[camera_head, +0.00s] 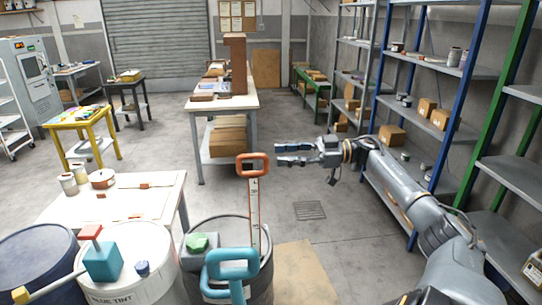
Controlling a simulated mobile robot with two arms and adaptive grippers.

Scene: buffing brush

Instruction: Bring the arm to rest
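My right arm comes in from the lower right and stretches out over the floor in front of the blue-framed shelves. Its gripper (277,154) points left, with two dark fingers one above the other and a gap between them. It looks open and empty, and it touches nothing that I can see. It is to the right of and above the orange handle (252,165) in the picture. My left gripper is not in view.
A dark barrel (262,283) holds the orange-handled tool and a teal-handled one (231,263). A white drum (145,270) carries a teal block with a red top (102,260). A white table (160,205) stands behind. Shelves (440,68) line the right; open floor lies mid-room.

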